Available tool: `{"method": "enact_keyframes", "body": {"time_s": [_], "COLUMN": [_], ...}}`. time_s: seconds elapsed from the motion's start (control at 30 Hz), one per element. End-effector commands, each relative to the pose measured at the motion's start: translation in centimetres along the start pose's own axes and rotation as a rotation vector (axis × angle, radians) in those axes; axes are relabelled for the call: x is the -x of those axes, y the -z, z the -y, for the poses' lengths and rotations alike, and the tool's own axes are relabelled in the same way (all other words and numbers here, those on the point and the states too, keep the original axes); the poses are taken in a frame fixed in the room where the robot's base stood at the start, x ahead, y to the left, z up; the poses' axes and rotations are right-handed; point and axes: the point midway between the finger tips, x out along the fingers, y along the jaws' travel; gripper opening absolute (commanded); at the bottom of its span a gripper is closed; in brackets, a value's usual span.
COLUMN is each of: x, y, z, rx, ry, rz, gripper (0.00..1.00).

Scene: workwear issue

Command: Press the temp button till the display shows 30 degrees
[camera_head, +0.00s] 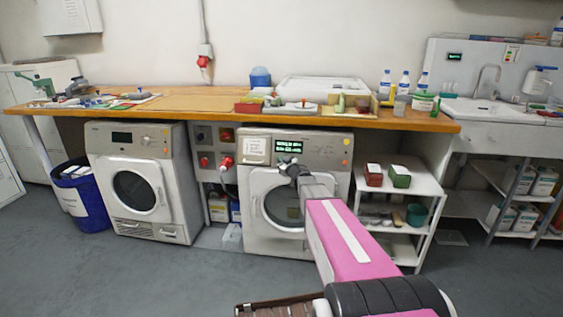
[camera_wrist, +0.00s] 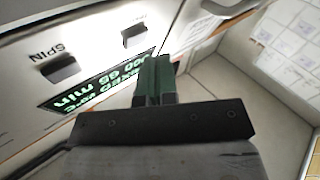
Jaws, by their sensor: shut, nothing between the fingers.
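The washing machine (camera_head: 262,172) under the wooden counter has a dark display (camera_head: 289,147) with green text. In the wrist view the display (camera_wrist: 85,92) is tilted and partly hidden by my gripper; its text includes a degree figure and "min", but I cannot read the degrees surely. A dark button (camera_wrist: 60,68) sits by the label SPIN. A second dark button (camera_wrist: 135,36) lies nearer my fingertips; its label is not readable, so I cannot tell if it is the temp button. My gripper (camera_wrist: 156,66) is shut and empty, close to the panel; contact cannot be told.
A second machine (camera_head: 143,185) stands at left, with a socket panel (camera_head: 213,150) between. The counter (camera_head: 200,105) overhangs the machines. Grey floor in front is open.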

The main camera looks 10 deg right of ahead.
Motion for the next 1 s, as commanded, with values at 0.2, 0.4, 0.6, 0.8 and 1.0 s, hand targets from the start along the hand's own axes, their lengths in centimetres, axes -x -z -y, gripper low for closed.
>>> {"method": "enact_keyframes", "body": {"time_s": [0.2,0.4,0.6,0.8,1.0], "x": [0.00,-0.04,-0.47,-0.61,-0.60], "y": [0.00,-0.03,-0.32,-0.42,-0.42], "z": [0.00,-0.03,-0.33,-0.44,-0.44], "rx": [0.000,0.000,0.000,0.000,0.000], "ry": [0.000,0.000,0.000,0.000,0.000], "rz": [0.000,0.000,0.000,0.000,0.000], "gripper": [0.00,0.00,0.00,0.00,0.00]}}
